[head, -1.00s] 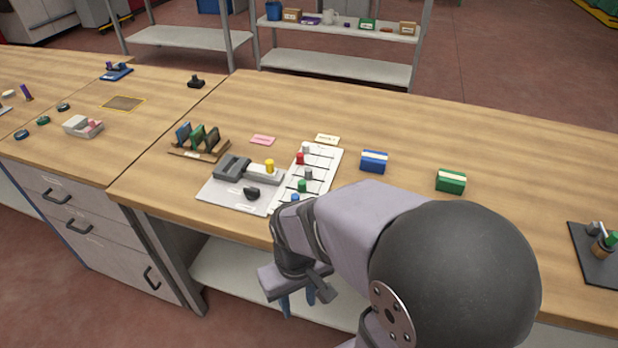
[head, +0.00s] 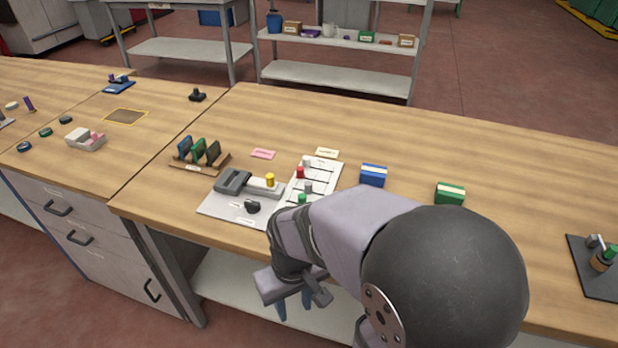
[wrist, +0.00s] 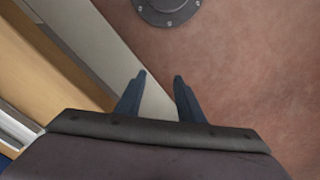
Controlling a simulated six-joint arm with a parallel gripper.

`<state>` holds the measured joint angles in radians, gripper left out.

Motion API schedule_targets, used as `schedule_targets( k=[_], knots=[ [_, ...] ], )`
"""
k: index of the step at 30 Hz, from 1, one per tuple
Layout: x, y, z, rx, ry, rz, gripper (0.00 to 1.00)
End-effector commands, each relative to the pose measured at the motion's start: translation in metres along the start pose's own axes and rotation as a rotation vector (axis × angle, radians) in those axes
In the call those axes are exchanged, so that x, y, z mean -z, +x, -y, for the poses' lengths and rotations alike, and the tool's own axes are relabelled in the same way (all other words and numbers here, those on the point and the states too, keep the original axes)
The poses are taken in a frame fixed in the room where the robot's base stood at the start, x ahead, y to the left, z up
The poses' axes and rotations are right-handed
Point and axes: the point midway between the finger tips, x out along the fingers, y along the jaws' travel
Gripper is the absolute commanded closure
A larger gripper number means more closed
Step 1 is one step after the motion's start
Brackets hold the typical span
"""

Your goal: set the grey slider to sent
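The grey slider (head: 308,187) is a small grey knob on a white slider board (head: 325,170) on the bench. It sits between a red knob (head: 300,172) and a green knob (head: 302,198) on their own tracks. I cannot read the labels, so which mark the grey knob is at is unclear. My arm covers the board's near end. My gripper (head: 293,306) hangs past the bench's front edge, in front of the board. In the wrist view its two fingers (wrist: 160,78) are apart with nothing between them.
Left of the sliders is a grey panel (head: 228,207) with a yellow knob (head: 270,180) and a black knob (head: 252,206). A rack of coloured plates (head: 200,158) stands behind it. Blue (head: 373,175) and green (head: 450,193) boxes stand to the right, with bare bench around them.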

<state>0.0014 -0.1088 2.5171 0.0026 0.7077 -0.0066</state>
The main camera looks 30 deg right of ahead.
Motion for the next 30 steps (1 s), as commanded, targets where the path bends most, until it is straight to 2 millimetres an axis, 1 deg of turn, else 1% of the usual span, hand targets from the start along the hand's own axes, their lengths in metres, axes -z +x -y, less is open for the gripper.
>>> schedule_targets(
  k=[1,2,3,5,6,8,12,14,15,18,21,24,27,30],
  knots=[
    [0.012,-0.017,0.0,0.002,0.0,-0.015,0.65],
    [0.02,-0.024,0.0,0.002,-0.001,-0.025,0.65],
    [0.032,-0.035,-0.001,0.004,-0.002,-0.04,0.65],
    [0.053,-0.05,-0.004,0.004,-0.012,-0.054,0.65],
    [0.067,-0.058,-0.008,0.003,-0.024,-0.055,0.65],
    [0.086,-0.068,-0.016,0.001,-0.049,-0.048,0.65],
    [0.136,-0.095,-0.041,-0.004,-0.119,-0.031,0.65],
    [0.156,-0.104,-0.054,-0.005,-0.15,-0.022,0.65],
    [0.169,-0.11,-0.062,-0.005,-0.172,-0.017,0.65],
    [0.199,-0.122,-0.087,-0.005,-0.224,-0.005,0.65],
    [0.223,-0.13,-0.111,-0.003,-0.272,0.005,0.65],
    [0.24,-0.135,-0.132,-0.001,-0.316,0.015,0.65],
    [0.252,-0.136,-0.149,0.002,-0.349,0.021,0.65],
    [0.259,-0.137,-0.16,0.003,-0.372,0.024,0.65]
  ],
)
